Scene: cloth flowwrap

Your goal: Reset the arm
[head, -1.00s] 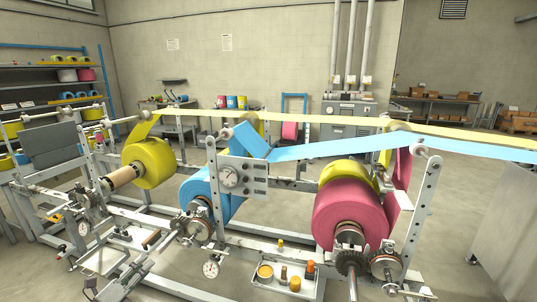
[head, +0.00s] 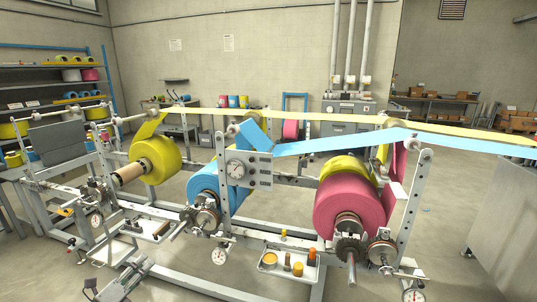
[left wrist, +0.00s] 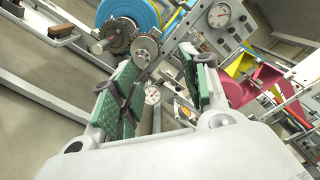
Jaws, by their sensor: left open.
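My left gripper (head: 134,265) is low at the left of the head view, in front of the wrapping machine's frame. In the left wrist view its two green-padded fingers (left wrist: 165,92) stand apart with nothing held between them. Beyond them are the blue roll (left wrist: 135,10), its toothed wheels and dials. My right gripper is not in view.
The machine carries a yellow roll (head: 155,160), a blue roll (head: 205,184) and a pink roll (head: 352,207), with webs stretched above. A small parts tray (head: 284,268) sits low in front. A grey cabinet (head: 505,225) stands at right, with open floor before it.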

